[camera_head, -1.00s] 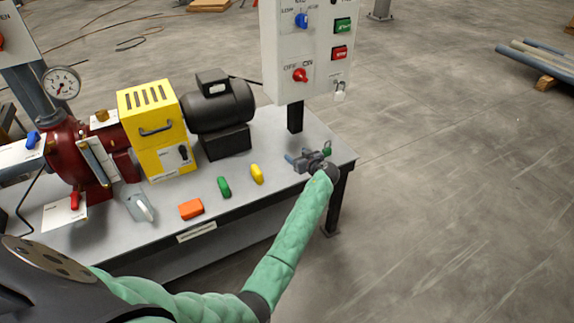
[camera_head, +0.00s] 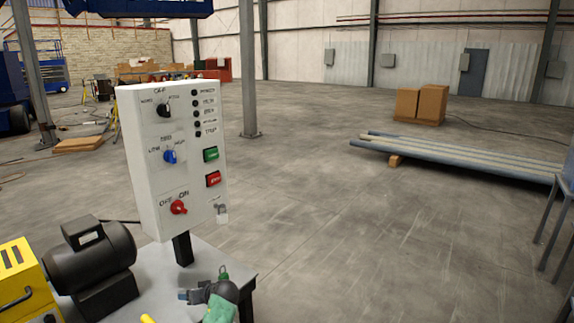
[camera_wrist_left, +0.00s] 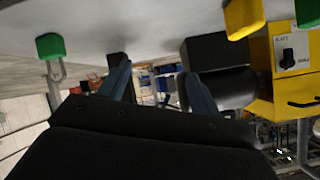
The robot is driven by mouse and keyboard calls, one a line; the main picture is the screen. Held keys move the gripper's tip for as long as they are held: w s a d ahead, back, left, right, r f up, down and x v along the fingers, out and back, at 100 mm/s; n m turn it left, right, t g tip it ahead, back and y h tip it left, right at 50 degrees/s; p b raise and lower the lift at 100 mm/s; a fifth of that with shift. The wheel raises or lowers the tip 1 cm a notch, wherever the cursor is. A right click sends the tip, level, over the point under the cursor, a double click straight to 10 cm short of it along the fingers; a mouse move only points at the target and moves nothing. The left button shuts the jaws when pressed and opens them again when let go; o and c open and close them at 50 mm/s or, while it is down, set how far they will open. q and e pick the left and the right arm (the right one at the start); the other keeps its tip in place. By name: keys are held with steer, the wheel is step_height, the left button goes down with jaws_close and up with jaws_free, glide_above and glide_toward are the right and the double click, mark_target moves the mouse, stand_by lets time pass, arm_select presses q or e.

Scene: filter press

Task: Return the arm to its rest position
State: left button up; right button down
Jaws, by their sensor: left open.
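My left gripper (camera_head: 190,296) is at the bottom of the head view, near the right end of the bench, with its fingers pointing left. In the left wrist view its two dark blue fingers (camera_wrist_left: 158,85) stand apart with nothing between them. My green-sleeved left arm is cut off by the lower edge of the head view. A green padlock (camera_head: 223,272) shows just behind the gripper; a green block with a metal shackle (camera_wrist_left: 50,46) is at the left of the wrist view. My right gripper is not in view.
A white control box (camera_head: 150,205) with knobs and buttons stands on a post behind the gripper. Open floor lies right; pipes (camera_head: 450,155) lie farther back.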

arm_select(q)
steer(key=s+d+r+m+h, duration=0.35)
steer(key=s+d+r, duration=0.2)
steer(key=r, duration=0.25)
steer(key=s+d+m+h, duration=0.25)
steer(key=s+d, duration=0.25)
steer(key=s, duration=0.3)
steer(key=s+d+m+h, duration=0.1)
steer(key=s+d+h, duration=0.3)
steer(key=s, duration=0.4)
steer(key=s+d+f+g, duration=0.1)
steer(key=s+f, duration=0.3)
steer(key=s, duration=0.7)
steer(key=s+d+f+m+g+h, duration=0.1)
steer(key=s+f, duration=0.3)
steer(key=s, duration=0.7)
steer(key=s+d+f+g+p, duration=0.1)
steer(key=s+f, duration=0.3)
steer(key=s, duration=0.8)
steer(key=shift+d+m+g+h, duration=0.3)
steer(key=shift+d+g, duration=0.2)
steer(key=shift+g, duration=0.2)
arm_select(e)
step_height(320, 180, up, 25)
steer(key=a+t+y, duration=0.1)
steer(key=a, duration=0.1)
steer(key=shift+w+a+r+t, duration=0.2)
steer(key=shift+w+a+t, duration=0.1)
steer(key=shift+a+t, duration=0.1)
